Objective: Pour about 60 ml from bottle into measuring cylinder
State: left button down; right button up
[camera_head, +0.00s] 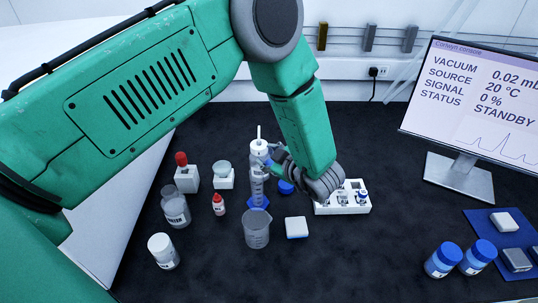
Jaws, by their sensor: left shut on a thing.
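A clear graduated measuring cylinder (257,188) stands upright on a blue base near the middle of the bench. A white-topped object (260,149) with a thin upright stem is directly above it in this view. My left gripper (265,160) reaches down from the upper right of the cylinder and is shut on this white-topped object. My fingers and the overlap hide where it ends and whether it touches the cylinder. My right gripper is not in view.
A beaker (257,231) stands in front of the cylinder, and a small red-capped bottle (219,205) to its left. A blue round cap (286,187) and a white rack (354,207) are to the right. Blue-capped bottles (443,259) stand front right. The front centre is clear.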

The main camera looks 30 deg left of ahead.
pick_arm(q)
jog(key=shift+r, duration=0.1)
jog(key=shift+a, duration=0.15)
jog(key=shift+a, duration=0.1)
jog(key=shift+d+n+t, duration=0.2)
jog(key=shift+n+t, duration=0.1)
jog(key=shift+n, duration=0.2)
jog(key=shift+d+r, duration=0.1)
jog(key=shift+d, duration=0.05)
jog(key=shift+a+n+t+h, duration=0.3)
jog(key=shift+n+h, duration=0.1)
jog(key=shift+n, duration=0.1)
